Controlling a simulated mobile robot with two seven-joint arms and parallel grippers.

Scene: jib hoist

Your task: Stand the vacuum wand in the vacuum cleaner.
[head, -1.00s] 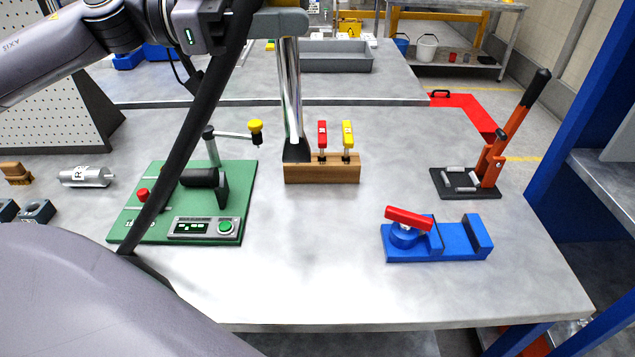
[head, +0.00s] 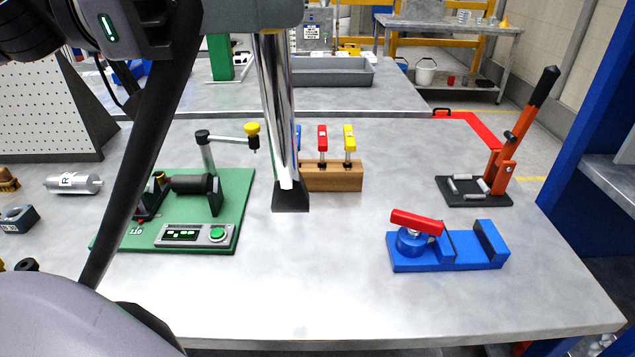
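The vacuum wand (head: 275,110) is a shiny chrome tube with a dark flared nozzle at its lower end. It hangs nearly upright in front of the wooden block. My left gripper (head: 250,14) is at the top edge of the head view, at the wand's upper part. Its fingers are hidden, but the wand moves with it, so it looks shut on the wand. A long black tube (head: 150,140), perhaps a hose, slants from the top to the lower left. I cannot pick out the vacuum cleaner. My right gripper is not in view.
A green test fixture (head: 232,225) stands left on the metal table (head: 330,290). A wooden block with coloured-handled tools (head: 335,178), a blue clamp (head: 465,250) and an orange lever press (head: 500,170) stand right of the wand. The front middle of the table is clear.

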